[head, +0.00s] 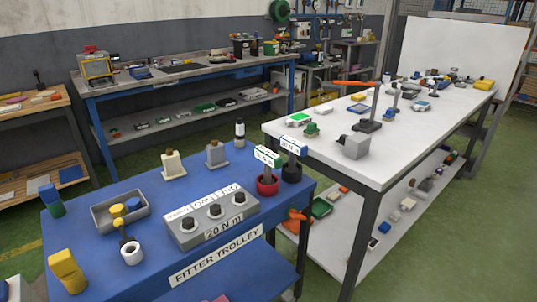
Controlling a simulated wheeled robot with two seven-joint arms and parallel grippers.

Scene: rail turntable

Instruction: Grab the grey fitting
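A grey fitting (216,154) with a small brown top stands upright on a flat base near the back edge of the blue trolley top (150,270). A similar cream fitting (173,166) stands to its left. Nothing covers the grey fitting from this side. Neither of my grippers is in view.
In front is a grey block with several dark knobs (212,219), marked 20 N m. Red (267,185) and black (291,172) cups with labelled tools stand to the right. A grey tray (97,216) holds yellow and blue pieces. A white table (390,170) stands to the right.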

